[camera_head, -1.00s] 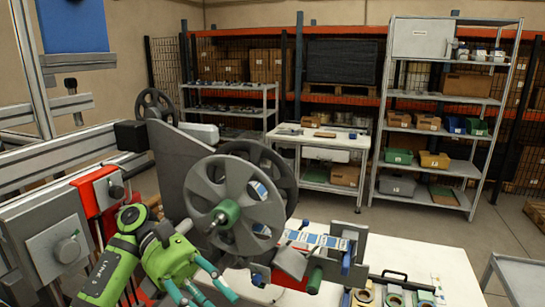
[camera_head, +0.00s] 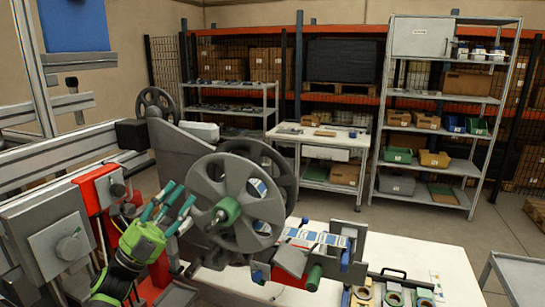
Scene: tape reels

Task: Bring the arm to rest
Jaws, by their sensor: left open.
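My left gripper (camera_head: 177,197) is in the lower left of the head view, with a bright green body and teal fingers. Its fingers point up and to the right, spread apart with nothing between them. They are close to the left edge of the large grey tape reel (camera_head: 233,202) in the picture; I cannot tell whether they touch it. The reel has a green hub and is mounted on a grey machine. My left arm comes up from the bottom edge. My right gripper is not in view.
A red and grey machine frame (camera_head: 92,200) stands just left of the gripper. A blue-and-white label strip (camera_head: 318,238) runs right of the reel. Tape rolls (camera_head: 394,298) lie at the white table's (camera_head: 440,262) front. Shelves (camera_head: 440,130) stand behind, with open floor before them.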

